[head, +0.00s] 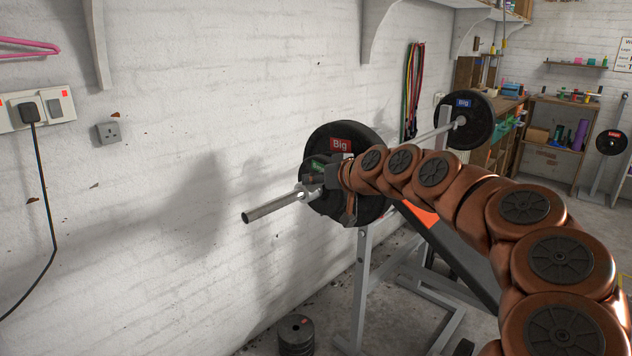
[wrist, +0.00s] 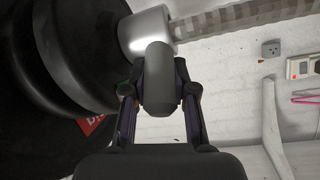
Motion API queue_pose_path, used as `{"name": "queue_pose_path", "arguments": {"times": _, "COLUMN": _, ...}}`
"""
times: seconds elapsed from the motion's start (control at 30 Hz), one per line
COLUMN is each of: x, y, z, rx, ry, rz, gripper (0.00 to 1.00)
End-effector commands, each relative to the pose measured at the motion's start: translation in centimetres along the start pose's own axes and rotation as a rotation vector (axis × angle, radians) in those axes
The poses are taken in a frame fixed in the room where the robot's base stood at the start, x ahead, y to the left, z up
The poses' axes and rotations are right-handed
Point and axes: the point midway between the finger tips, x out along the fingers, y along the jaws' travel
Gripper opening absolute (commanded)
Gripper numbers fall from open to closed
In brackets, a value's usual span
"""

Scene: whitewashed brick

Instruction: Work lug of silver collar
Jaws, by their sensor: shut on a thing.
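The silver collar (head: 301,192) sits on the bar's sleeve, just outside the weight plates, in the head view. In the wrist view the collar (wrist: 143,32) is at the top, around the ridged sleeve. Its grey rounded lug (wrist: 158,75) points down toward my gripper (wrist: 158,92). My gripper's two fingers are shut on the lug, one on each side. In the head view my gripper (head: 318,183) is at the collar, and the lug is hidden behind it there.
Black weight plates (head: 345,139) stand close beside my gripper on the bar. The bare sleeve end (head: 262,210) sticks out to the left, near the white brick wall (head: 200,110). A bench (head: 450,245) is below. Several small plates (head: 296,334) are stacked on the floor.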

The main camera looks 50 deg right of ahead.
Motion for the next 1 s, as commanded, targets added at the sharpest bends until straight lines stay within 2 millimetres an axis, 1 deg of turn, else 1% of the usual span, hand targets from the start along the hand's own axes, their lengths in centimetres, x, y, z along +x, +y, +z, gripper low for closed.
{"name": "queue_pose_path", "arguments": {"times": 0.07, "x": 0.1, "y": -0.1, "z": 0.1, "rx": 0.0, "ry": -0.002, "rz": -0.001, "gripper": 0.0}}
{"name": "queue_pose_path", "arguments": {"times": 0.1, "x": 0.1, "y": 0.0, "z": 0.1, "rx": 0.0, "ry": -0.002, "rz": -0.001, "gripper": 0.27}}
{"name": "queue_pose_path", "arguments": {"times": 0.37, "x": 0.0, "y": 0.0, "z": 0.0, "rx": 0.0, "ry": 0.0, "rz": 0.0, "gripper": 0.55}}
{"name": "queue_pose_path", "arguments": {"times": 0.4, "x": 0.0, "y": 0.0, "z": 0.0, "rx": 0.0, "ry": 0.0, "rz": 0.0, "gripper": 0.56}}
{"name": "queue_pose_path", "arguments": {"times": 0.67, "x": -0.1, "y": 0.0, "z": 0.0, "rx": 0.0, "ry": 0.0, "rz": 0.0, "gripper": 0.56}}
{"name": "queue_pose_path", "arguments": {"times": 0.77, "x": -0.4, "y": 0.1, "z": -0.1, "rx": 0.001, "ry": 0.001, "rz": 0.001, "gripper": 0.56}}
{"name": "queue_pose_path", "arguments": {"times": 0.87, "x": -1.3, "y": 0.1, "z": -0.1, "rx": 0.001, "ry": 0.003, "rz": 0.002, "gripper": 0.56}}
{"name": "queue_pose_path", "arguments": {"times": 1.0, "x": -3.3, "y": 0.1, "z": -0.2, "rx": 0.0, "ry": 0.004, "rz": 0.002, "gripper": 0.56}}
